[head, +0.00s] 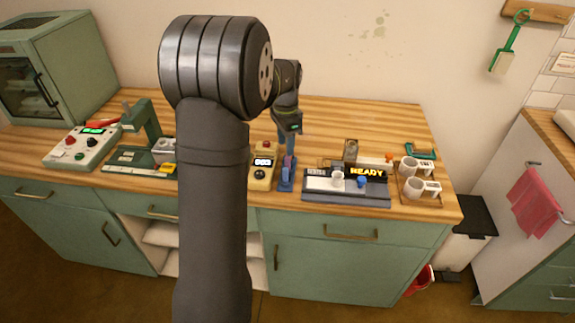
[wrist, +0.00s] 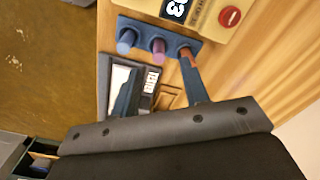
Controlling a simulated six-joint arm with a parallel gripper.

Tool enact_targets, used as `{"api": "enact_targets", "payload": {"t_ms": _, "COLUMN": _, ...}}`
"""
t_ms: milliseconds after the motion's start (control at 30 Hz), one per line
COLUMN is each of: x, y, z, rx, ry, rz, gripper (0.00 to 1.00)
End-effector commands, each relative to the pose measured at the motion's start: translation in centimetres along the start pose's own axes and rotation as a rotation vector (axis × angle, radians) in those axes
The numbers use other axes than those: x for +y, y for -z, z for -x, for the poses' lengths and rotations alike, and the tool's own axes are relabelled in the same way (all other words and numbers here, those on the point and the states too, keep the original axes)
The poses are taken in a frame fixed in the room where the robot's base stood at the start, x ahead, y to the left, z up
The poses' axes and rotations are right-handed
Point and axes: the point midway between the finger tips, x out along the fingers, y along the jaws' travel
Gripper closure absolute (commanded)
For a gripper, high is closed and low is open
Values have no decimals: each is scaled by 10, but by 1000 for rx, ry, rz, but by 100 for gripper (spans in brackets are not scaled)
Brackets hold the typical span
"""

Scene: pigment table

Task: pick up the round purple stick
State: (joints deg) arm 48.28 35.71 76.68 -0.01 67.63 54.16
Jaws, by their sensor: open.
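A blue rack (wrist: 142,28) holds several upright sticks, and it also shows in the head view (head: 286,185). In the wrist view, a mauve-purple stick (wrist: 158,47) stands in the middle of the row, with a lavender-blue stick (wrist: 125,41) to its left and a reddish-brown one to its right, partly behind a finger. Which stick is round is hard to tell. My gripper (wrist: 160,66) is open and empty, its fingers on either side of the middle stick in the picture. In the head view, my gripper (head: 287,140) is just above and behind the rack.
A yellow box (head: 263,165) with a display and red button is close beside the rack. A dark station (head: 345,193) reading READY stands to the right, with white cups (head: 408,165) beyond it. A green press (head: 145,125) and control box (head: 84,148) are at left.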

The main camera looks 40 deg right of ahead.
Motion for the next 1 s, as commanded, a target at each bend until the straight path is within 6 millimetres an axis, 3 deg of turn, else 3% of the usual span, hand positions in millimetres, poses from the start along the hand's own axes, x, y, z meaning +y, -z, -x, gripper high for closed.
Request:
{"api": "enact_targets", "payload": {"t_ms": 267, "x": 1, "y": 0, "z": -22, "rx": -1, "ry": -1, "rz": 0, "gripper": 59}}
{"api": "enact_targets", "payload": {"t_ms": 533, "x": 3, "y": 2, "z": -61, "rx": -1, "ry": -1, "rz": 1, "gripper": 59}}
{"api": "enact_targets", "payload": {"t_ms": 833, "x": 3, "y": 2, "z": -67, "rx": 0, "ry": 2, "rz": 1, "gripper": 59}}
{"api": "enact_targets", "payload": {"t_ms": 867, "x": 3, "y": 2, "z": -67, "rx": 0, "ry": 2, "rz": 1, "gripper": 61}}
{"api": "enact_targets", "payload": {"t_ms": 1000, "x": 3, "y": 2, "z": -67, "rx": 0, "ry": 1, "rz": 1, "gripper": 88}}
